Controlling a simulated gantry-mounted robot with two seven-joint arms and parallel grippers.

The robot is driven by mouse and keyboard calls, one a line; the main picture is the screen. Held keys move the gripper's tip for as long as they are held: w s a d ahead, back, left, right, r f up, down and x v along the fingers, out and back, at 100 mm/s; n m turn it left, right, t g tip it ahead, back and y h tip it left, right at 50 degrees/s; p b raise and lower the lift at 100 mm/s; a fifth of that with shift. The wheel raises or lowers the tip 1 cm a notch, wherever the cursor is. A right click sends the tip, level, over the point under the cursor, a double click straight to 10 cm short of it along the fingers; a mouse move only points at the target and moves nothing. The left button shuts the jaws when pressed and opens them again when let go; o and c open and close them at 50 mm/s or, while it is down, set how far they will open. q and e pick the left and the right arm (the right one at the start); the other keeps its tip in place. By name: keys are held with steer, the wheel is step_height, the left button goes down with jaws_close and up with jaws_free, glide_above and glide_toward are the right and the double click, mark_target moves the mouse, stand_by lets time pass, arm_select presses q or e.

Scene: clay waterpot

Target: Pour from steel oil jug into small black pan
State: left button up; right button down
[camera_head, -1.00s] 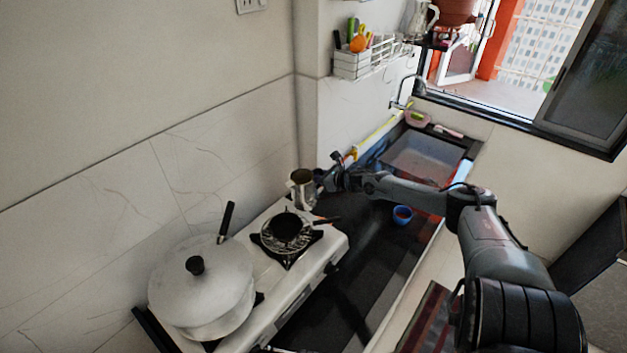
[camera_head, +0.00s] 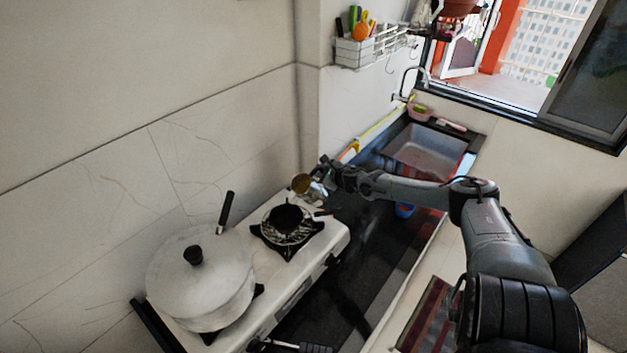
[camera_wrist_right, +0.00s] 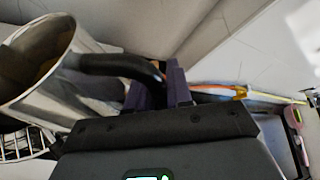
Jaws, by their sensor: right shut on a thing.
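The steel oil jug (camera_head: 317,190) is held in the air behind and slightly right of the small black pan. It is tilted, its open mouth turned toward the pan and the head camera, with brownish contents inside. My right gripper (camera_head: 335,178) is shut on the jug's dark handle (camera_wrist_right: 120,66); the jug's steel body (camera_wrist_right: 52,88) fills the left of the right wrist view. The small black pan (camera_head: 286,217) sits on a burner, its handle pointing right. No stream is visible. A dark part at the bottom edge looks like my left gripper (camera_head: 290,347), mostly cut off.
A large lidded pot (camera_head: 200,285) stands on the white stove (camera_head: 270,262), left of the pan, its long handle raised. A blue cup (camera_head: 404,210) is partly behind my right arm. The sink (camera_head: 425,150) lies behind; the wall is close on the left.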

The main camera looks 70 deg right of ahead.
steer(key=shift+a+n+h+b, duration=0.1)
steer(key=shift+n+h+b, duration=0.2)
steer(key=shift+n, duration=0.1)
stand_by(0.3)
stand_by(0.7)
steer(key=shift+w+a+r+n+b, duration=0.1)
steer(key=shift+n+b, duration=0.2)
steer(key=shift+b, duration=0.05)
stand_by(0.3)
stand_by(0.7)
steer(key=shift+h, duration=0.3)
steer(key=shift+a+b, duration=0.15)
steer(key=shift+b, duration=0.15)
stand_by(0.7)
